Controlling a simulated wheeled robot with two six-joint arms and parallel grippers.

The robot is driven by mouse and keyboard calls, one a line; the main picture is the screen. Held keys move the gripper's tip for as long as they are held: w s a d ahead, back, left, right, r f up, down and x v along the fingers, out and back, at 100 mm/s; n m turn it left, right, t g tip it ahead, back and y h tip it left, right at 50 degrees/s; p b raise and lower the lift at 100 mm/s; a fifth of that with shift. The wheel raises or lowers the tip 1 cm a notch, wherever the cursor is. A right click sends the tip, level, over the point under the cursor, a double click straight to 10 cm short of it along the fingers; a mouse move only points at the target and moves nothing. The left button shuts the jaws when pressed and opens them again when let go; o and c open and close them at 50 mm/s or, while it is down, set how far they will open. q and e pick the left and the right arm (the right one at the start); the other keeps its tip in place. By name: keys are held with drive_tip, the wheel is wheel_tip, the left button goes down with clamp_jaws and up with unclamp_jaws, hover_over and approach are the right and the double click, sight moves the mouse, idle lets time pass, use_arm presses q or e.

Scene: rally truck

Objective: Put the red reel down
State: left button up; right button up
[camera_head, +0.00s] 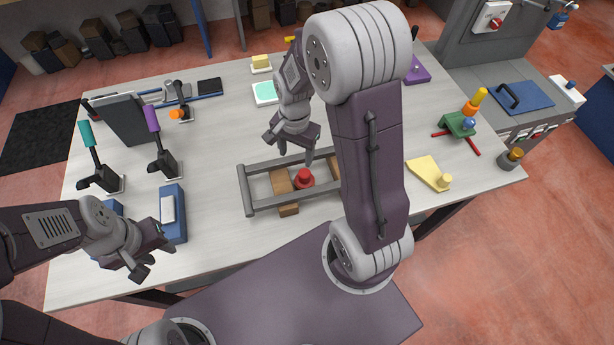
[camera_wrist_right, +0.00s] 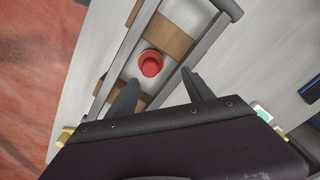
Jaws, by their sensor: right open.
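The red reel (camera_head: 304,178) stands inside a grey rail frame (camera_head: 262,207) on the table, between wooden blocks (camera_head: 283,190). In the right wrist view the reel (camera_wrist_right: 151,63) stands upright between the two rails, with a wooden block on either side. My right gripper (camera_head: 296,155) is open above the frame, just behind the reel; its fingers (camera_wrist_right: 160,92) are apart and empty, and the reel lies beyond them. My left gripper (camera_head: 153,261) is at the table's front left, by a blue block with a white top (camera_head: 172,212); its fingers look apart.
Teal-handled (camera_head: 92,150) and purple-handled (camera_head: 158,140) clamps stand at the left. A yellow piece (camera_head: 428,172) and a green stand (camera_head: 460,124) are on the right. My right arm hides part of the frame.

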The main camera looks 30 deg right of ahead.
sight(305, 173)
drive_tip(key=shift+d+f, duration=0.45)
drive_tip(key=shift+f, duration=0.25)
drive_tip(key=shift+s+d+f, duration=0.3)
drive_tip(key=shift+s+d, duration=0.2)
drive_tip(key=shift+s, duration=0.1)
drive_tip(key=shift+s+d+f, duration=0.25)
drive_tip(key=shift+s+d, duration=0.2)
drive_tip(key=shift+s, duration=0.1)
drive_tip(key=f, duration=0.2)
drive_tip(key=w+a+f, duration=0.1)
drive_tip(key=shift+w+f+g, duration=0.15)
drive_tip(key=shift+g, duration=0.15)
drive_tip(key=f, duration=0.2)
drive_tip(key=f+p, duration=0.1)
drive_tip(key=f, duration=0.1)
drive_tip(key=shift+s+d, duration=0.15)
drive_tip(key=shift+s, duration=0.2)
drive_tip(key=shift+w+f, duration=0.1)
drive_tip(key=shift+f, duration=0.2)
drive_tip(key=shift+w+f, duration=0.1)
drive_tip(key=shift+w, duration=0.1)
drive_tip(key=c, duration=1.2)
drive_tip(key=shift+o, duration=0.2)
use_arm(q)
drive_tip(key=shift+s+d+r, duration=0.35)
drive_tip(key=shift+d+r, duration=0.15)
drive_tip(key=shift+r, duration=0.1)
use_arm(e)
wheel_tip(305, 173, up, 10)
drive_tip(key=shift+r, duration=0.1)
